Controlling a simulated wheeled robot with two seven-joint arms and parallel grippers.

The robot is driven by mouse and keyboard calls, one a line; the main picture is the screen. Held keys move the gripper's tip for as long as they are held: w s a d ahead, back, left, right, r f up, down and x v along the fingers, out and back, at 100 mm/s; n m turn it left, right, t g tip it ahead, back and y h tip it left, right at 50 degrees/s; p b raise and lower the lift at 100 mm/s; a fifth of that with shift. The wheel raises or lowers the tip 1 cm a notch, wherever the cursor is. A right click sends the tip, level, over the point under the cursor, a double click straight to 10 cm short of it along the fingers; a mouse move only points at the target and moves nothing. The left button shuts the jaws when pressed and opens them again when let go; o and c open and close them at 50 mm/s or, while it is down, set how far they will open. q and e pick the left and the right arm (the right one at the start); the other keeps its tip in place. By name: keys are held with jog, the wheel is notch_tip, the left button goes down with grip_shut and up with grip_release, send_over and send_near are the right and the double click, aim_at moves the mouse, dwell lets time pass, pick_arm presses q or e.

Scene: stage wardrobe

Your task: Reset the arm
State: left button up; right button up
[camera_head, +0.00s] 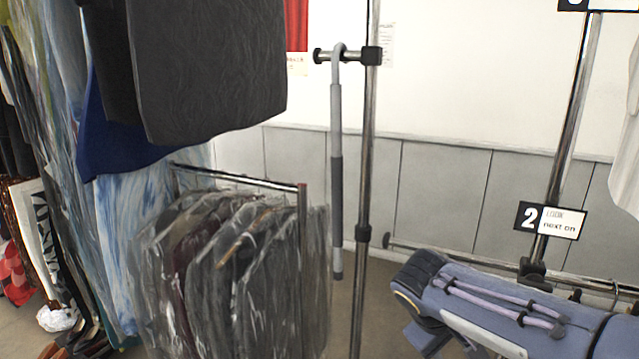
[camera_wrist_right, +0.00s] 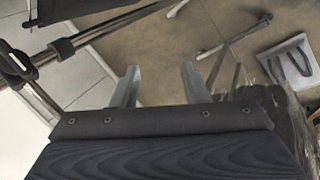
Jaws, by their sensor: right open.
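My right arm (camera_head: 510,305) comes in from the lower right in the head view, a blue-grey link with lilac cables along its top. Its gripper cannot be made out there. In the right wrist view my right gripper (camera_wrist_right: 158,72) shows two pale metal fingers, wide apart, with nothing between them. Beyond the fingers is brown floor. My left arm and gripper are not in the head view.
A grey hooked cane (camera_head: 336,170) hangs from a peg on an upright pole (camera_head: 364,180). Plastic-covered garments (camera_head: 235,280) hang on a low rail at left, below a large dark garment (camera_head: 210,70). A "2" card (camera_head: 545,220) is on the right-hand pole.

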jog(key=s+a+f+m+t+y, duration=0.1)
jog(key=s+f+m+y, duration=0.1)
jog(key=s, duration=0.9)
jog(key=s+f+m+t+y, duration=0.1)
jog(key=s+m+y, duration=0.4)
jog(key=s, duration=0.6)
jog(key=shift+s+a+f+y, duration=0.3)
jog(key=shift+f+y, duration=0.2)
jog(key=shift+y, duration=0.4)
jog(key=shift+t, duration=0.3)
